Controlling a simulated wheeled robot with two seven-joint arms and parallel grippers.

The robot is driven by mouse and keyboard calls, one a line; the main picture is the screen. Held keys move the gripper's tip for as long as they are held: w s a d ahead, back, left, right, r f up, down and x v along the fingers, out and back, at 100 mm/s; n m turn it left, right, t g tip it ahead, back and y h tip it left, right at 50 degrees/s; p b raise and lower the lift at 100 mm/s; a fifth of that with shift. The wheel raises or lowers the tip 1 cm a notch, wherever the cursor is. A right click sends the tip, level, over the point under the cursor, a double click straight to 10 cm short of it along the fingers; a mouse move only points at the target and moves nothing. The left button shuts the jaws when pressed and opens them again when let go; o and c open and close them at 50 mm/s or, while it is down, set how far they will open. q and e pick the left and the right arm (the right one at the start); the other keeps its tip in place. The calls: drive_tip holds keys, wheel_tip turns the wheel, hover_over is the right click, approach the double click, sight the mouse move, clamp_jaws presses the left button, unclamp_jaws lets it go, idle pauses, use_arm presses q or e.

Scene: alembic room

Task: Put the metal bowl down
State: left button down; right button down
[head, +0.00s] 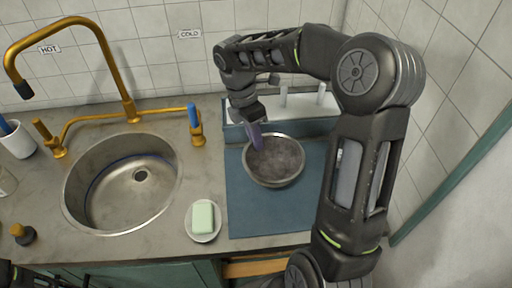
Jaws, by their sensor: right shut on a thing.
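The metal bowl (280,165) is round and grey with a shiny rim. It is at or just above the blue mat (265,213) on the counter right of the sink; I cannot tell if it touches the mat. My right gripper (256,140) reaches down from behind and is shut on the bowl's upper left rim. The fingertips are partly hidden by the rim. My left gripper is not in view; only a dark bit of my own body shows at the lower left edge.
A round sink (122,212) with a brass tap (128,110) lies to the left. A green soap on a white dish (204,237) sits between sink and mat. A blue-grey rack (300,128) stands behind the bowl by the tiled wall. The mat's front part is clear.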

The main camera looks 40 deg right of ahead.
drive_tip(key=x, duration=0.2)
drive_tip(key=shift+w+a+f, duration=0.1)
drive_tip(key=shift+w+f, duration=0.05)
drive_tip(key=shift+f, duration=0.75)
drive_tip(key=shift+f, duration=0.1)
drive_tip(key=c, duration=1.5)
unclamp_jaws()
drive_tip(key=shift+c, duration=0.2)
drive_tip(key=p+v, duration=0.5)
drive_tip(key=v, duration=0.7)
